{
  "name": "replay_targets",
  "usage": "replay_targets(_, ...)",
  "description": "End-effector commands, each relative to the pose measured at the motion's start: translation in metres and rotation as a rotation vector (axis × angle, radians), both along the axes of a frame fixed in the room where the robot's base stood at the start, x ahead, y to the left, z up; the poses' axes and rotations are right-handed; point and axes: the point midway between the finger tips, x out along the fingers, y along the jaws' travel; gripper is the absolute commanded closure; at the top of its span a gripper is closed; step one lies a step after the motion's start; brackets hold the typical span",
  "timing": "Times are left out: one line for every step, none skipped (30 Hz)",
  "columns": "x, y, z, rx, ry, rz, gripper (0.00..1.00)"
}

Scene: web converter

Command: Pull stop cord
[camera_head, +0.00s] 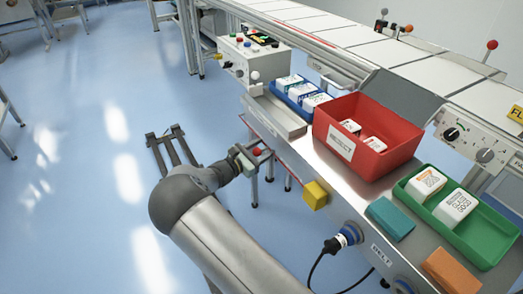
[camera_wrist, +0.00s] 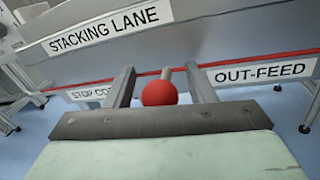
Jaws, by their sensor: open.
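A red ball (camera_wrist: 159,93) shows between the two fingers of my gripper (camera_wrist: 162,88) in the wrist view, with a gap on each side. A short pale stem shows behind the ball. A thin red cord (camera_wrist: 255,62) runs across behind it, along the lower edge of the machine, past a partly hidden label (camera_wrist: 88,94) reading "STOP CO". In the head view the red ball (camera_head: 257,152) sits at my gripper (camera_head: 252,157), beside the front edge of the machine. My gripper is open. I cannot tell whether a finger touches the ball.
Labels "STACKING LANE" (camera_wrist: 104,32) and "OUT-FEED" (camera_wrist: 263,72) are on the machine. A red bin (camera_head: 340,148), a green tray (camera_head: 482,245) and a yellow block (camera_head: 315,195) are to the right. A control box (camera_head: 252,62) stands behind. The floor to the left is mostly open.

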Motion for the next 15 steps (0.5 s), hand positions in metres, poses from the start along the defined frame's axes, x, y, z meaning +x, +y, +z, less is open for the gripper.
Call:
replay_targets(0.0002,-0.0001,0.0001,0.0,0.0,0.0,0.5)
replay_targets(0.0002,-0.0001,0.0001,0.0,0.0,0.0,0.5)
replay_targets(0.0001,0.0,0.0001,0.0,0.0,0.0,0.5)
replay_targets(0.0002,0.0001,0.0001,0.0,0.0,0.0,0.5)
replay_targets(0.0001,0.0001,0.0002,0.0,0.0,0.0,0.5)
replay_targets(0.0001,0.0001,0.0002,0.0,0.0,0.0,0.56)
replay_targets(0.0001,0.0002,0.0001,0.0,0.0,0.0,0.64)
replay_targets(0.0,0.0002,0.0002,0.0,0.0,0.0,0.72)
replay_targets(0.0,0.0003,0.0002,0.0,0.0,0.0,0.84)
replay_targets(0.0,0.0003,0.0002,0.0,0.0,0.0,0.92)
replay_targets(0.0,0.0003,0.0002,0.0,0.0,0.0,1.0)
replay_targets(0.0,0.0003,0.0002,0.0,0.0,0.0,1.0)
replay_targets(0.0,0.0004,0.0003,0.0,0.0,0.0,1.0)
replay_targets(-0.0003,0.0008,0.0004,0.0,0.0,0.001,1.0)
replay_targets(-0.0012,0.0025,0.0008,0.0,0.0,0.001,1.0)
